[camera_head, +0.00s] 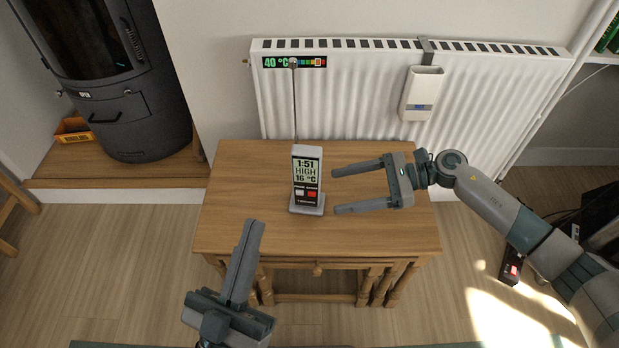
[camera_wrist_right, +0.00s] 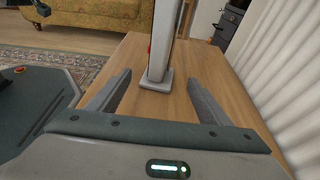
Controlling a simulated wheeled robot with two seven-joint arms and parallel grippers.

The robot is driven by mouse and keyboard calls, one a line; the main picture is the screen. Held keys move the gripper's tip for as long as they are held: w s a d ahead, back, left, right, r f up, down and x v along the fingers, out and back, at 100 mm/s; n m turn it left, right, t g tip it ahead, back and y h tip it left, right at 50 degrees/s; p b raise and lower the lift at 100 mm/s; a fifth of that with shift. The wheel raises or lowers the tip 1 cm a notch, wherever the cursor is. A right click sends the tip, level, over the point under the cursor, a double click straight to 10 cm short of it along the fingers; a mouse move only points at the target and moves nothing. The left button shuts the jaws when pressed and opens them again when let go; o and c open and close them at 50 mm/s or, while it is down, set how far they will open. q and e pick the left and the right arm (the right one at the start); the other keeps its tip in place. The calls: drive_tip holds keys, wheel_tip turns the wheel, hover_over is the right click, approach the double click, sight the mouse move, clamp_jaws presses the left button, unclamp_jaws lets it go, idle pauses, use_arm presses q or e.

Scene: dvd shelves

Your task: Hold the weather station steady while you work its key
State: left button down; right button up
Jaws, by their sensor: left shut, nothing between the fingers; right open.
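The weather station (camera_head: 306,179) stands upright on the wooden table (camera_head: 235,180). In the right wrist view the station (camera_wrist_right: 163,45) stands just ahead, between and beyond the open fingers (camera_wrist_right: 155,95). My left gripper (camera_head: 253,222) is shut and empty at the table's front left, nearer to me than the station and apart from it.
A white radiator (camera_head: 380,95) stands behind the table, with a thermometer strip (camera_head: 294,62) and a hanging white box (camera_head: 422,93). A dark stove (camera_head: 115,90) is at the back left. The tabletop around the station is otherwise clear.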

sight(321, 201)
drive_tip(key=p+x, duration=0.1)
drive_tip(key=x, duration=0.3)
drive_tip(key=shift+a, duration=0.4)
drive_tip(key=shift+b+x, duration=0.45)
drive_tip(key=shift+x, duration=0.3)
use_arm(q)
drive_tip(key=shift+r, duration=0.15)
use_arm(e)
drive_tip(key=shift+x, duration=1.1)
drive_tip(key=shift+f, duration=0.1)
drive_tip(key=c, duration=1.4)
use_arm(q)
drive_tip(key=shift+a, duration=0.1)
